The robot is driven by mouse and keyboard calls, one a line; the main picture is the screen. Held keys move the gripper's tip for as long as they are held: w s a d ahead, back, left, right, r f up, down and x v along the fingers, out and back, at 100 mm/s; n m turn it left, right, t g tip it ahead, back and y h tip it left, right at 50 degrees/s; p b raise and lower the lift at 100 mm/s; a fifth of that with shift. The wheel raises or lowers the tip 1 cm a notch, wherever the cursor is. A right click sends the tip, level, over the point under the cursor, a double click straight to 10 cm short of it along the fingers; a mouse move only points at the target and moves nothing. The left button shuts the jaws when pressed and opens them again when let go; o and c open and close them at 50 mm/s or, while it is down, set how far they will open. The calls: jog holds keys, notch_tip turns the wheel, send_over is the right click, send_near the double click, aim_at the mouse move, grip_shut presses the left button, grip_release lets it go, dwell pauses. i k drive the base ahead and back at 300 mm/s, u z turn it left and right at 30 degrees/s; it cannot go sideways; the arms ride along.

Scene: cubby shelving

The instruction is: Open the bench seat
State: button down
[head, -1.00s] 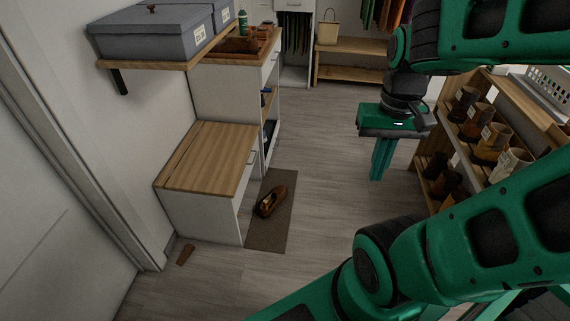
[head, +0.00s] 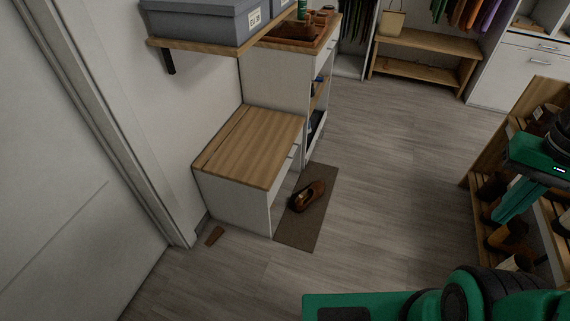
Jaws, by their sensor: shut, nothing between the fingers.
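The bench (head: 232,200) is a white box with a wooden seat (head: 252,146) on top, against the left wall. The seat lies flat and closed. A small handle (head: 294,151) shows at the seat's right front edge. My gripper (head: 515,203) is at the far right, beside the wooden shoe rack and well away from the bench. Its fingers are together and hold nothing.
A brown shoe (head: 307,196) lies on a dark mat (head: 296,236) in front of the bench. A small brown block (head: 214,236) lies on the floor near the wall. A wall shelf (head: 215,50) with grey boxes hangs above the bench. The shoe rack (head: 478,165) stands at right. Open floor lies between.

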aim_at(254, 154)
jog(key=z, duration=0.1)
jog(key=i, duration=1)
jog(key=u, duration=0.1)
